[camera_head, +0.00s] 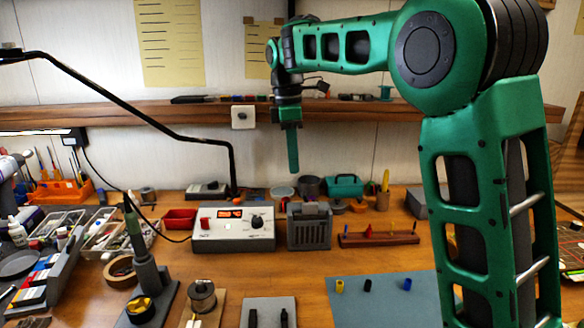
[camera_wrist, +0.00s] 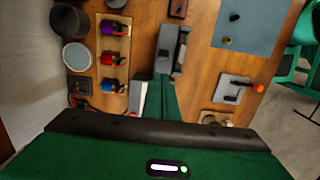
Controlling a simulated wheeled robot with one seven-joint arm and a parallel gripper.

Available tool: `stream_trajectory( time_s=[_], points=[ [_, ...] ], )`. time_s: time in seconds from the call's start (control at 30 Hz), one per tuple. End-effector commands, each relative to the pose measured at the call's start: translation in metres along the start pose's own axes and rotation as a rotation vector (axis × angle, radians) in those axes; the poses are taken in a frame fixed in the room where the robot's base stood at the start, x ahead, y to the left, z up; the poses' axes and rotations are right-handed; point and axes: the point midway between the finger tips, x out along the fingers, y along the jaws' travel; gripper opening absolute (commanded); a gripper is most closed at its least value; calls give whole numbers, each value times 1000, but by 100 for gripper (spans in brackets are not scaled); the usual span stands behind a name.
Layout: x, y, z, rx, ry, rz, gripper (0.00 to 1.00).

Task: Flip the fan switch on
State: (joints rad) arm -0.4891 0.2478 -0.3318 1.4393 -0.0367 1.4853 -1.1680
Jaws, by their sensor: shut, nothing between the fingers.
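A white switch plate (camera_head: 242,116) with a small dark centre is on the front of the wooden shelf. A grey slotted box (camera_head: 309,228), possibly the fan unit, stands on the bench. A control box (camera_head: 233,230) with a red switch and lit display stands left of it. I cannot tell for sure which switch is the fan's. My gripper (camera_head: 293,168) hangs pointing down, shut and empty, right of the white plate and above the bench, apart from everything. Its green fingers (camera_wrist: 165,88) also show in the wrist view, above the bench.
A black lamp arm (camera_head: 150,118) reaches across the left. The wooden shelf (camera_head: 390,112) runs along the wall. A blue-grey mat (camera_head: 385,305) with small pegs, a teal toolbox (camera_head: 344,186) and a soldering iron stand (camera_head: 150,275) occupy the bench.

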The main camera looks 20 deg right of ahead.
Motion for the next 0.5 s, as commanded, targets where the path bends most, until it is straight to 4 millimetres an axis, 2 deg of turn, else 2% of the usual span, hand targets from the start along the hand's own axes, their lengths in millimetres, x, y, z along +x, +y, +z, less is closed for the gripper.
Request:
stream_trajectory(
  time_s=[0.3,0.5],
  points=[
    [54,-1,0,0,-2,-3,0],
    [74,0,1,1,-1,0,0]
  ],
)
